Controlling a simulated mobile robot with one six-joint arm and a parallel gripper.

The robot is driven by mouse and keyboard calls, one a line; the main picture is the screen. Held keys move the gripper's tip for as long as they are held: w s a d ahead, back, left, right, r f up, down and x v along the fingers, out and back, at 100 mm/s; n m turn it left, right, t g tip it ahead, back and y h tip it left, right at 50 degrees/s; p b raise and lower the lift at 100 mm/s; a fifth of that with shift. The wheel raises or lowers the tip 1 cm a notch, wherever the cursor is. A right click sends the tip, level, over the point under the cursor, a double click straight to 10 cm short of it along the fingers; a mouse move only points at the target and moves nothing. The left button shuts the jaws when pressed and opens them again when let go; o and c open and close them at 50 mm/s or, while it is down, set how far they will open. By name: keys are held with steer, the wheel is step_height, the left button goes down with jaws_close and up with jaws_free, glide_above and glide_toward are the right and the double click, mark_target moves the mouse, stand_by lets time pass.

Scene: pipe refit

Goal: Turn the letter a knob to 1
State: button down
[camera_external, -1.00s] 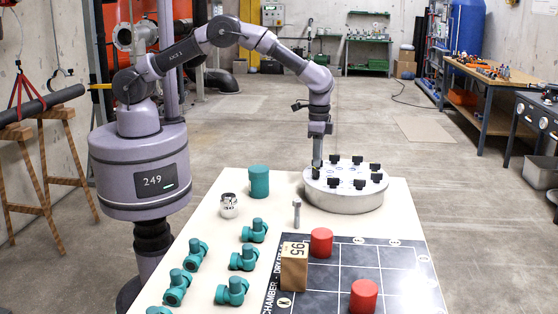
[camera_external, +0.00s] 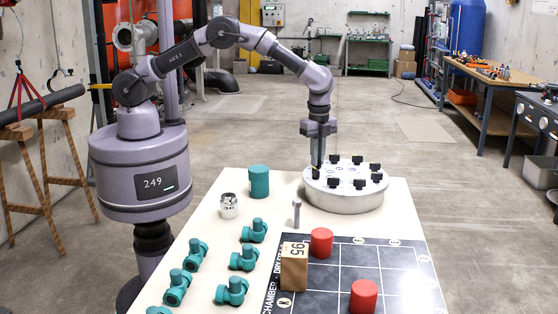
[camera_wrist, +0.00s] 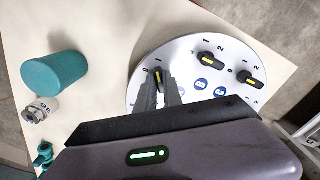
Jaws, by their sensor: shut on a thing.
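A round pale drum (camera_external: 345,200) stands at the far right of the table, with several black knobs around its top. My gripper (camera_external: 317,170) reaches down to the knob at the drum's left edge. In the wrist view, my gripper (camera_wrist: 168,88) is shut on this black knob (camera_wrist: 159,76), whose yellow mark points up the picture, close to the printed 1; a 0 is printed to its left. Two other knobs (camera_wrist: 209,60) show to the right. The letters on the blue discs (camera_wrist: 201,86) are too small to read, so I cannot tell which knob is a.
A teal cylinder (camera_external: 259,182), a metal fitting (camera_external: 229,207) and an upright bolt (camera_external: 297,214) stand near the drum. Several teal pipe fittings (camera_external: 243,259) lie on the left. A wooden block (camera_external: 293,268) and two red cylinders (camera_external: 321,243) are on the dark grid board (camera_external: 335,275).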

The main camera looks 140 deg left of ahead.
steer(key=shift+m, duration=0.6)
steer(key=c, duration=1.5)
jaws_free()
step_height(320, 180, up, 17)
steer(key=p, duration=0.5)
steer(key=shift+r, duration=0.2)
